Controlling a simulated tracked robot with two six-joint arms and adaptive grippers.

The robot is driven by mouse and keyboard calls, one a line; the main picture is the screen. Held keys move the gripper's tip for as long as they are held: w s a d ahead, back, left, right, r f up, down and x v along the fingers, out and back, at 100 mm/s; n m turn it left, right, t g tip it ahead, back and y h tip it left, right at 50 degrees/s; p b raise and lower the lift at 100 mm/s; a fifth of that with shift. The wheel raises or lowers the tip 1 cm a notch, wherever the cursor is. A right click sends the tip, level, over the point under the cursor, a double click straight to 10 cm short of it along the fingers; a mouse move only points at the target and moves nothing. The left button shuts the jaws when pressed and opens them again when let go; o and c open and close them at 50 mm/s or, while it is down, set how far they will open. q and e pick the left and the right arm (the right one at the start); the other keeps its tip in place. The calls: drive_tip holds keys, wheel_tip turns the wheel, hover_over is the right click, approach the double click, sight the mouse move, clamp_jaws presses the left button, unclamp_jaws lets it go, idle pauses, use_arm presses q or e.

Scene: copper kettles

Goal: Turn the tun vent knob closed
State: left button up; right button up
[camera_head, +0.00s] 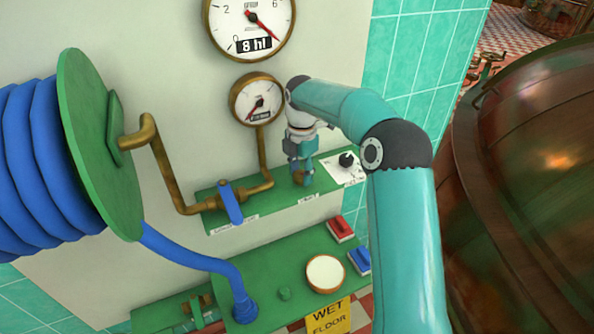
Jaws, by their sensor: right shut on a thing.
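My right gripper (301,174) points down at the green panel shelf (262,203) and is shut on a small brass-coloured knob (299,180), mostly hidden between its fingers. A small white label below it is too small to read, so I cannot confirm that this is the tun vent knob. A black knob on a white plate (336,172) sits just right of the gripper, apart from it. My left gripper is not in view.
A blue-handled valve (231,203) on a brass pipe is left of the gripper, below a small gauge (257,99). A blue hose reel (95,150) fills the left. Red (341,228) and blue (359,260) switches sit below. A large copper kettle (530,190) stands right.

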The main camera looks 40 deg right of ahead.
drive_tip(key=shift+w+m, duration=0.15)
drive_tip(key=shift+m, duration=0.15)
drive_tip(key=shift+r+m+p, duration=0.1)
drive_tip(key=shift+m+p, duration=0.45)
drive_tip(key=shift+m, duration=0.05)
drive_tip(key=m+p, duration=0.1)
drive_tip(key=m, duration=0.2)
drive_tip(key=shift+a, duration=0.1)
drive_tip(key=m+p, duration=0.1)
drive_tip(key=m, duration=0.2)
drive_tip(key=shift+m, duration=2)
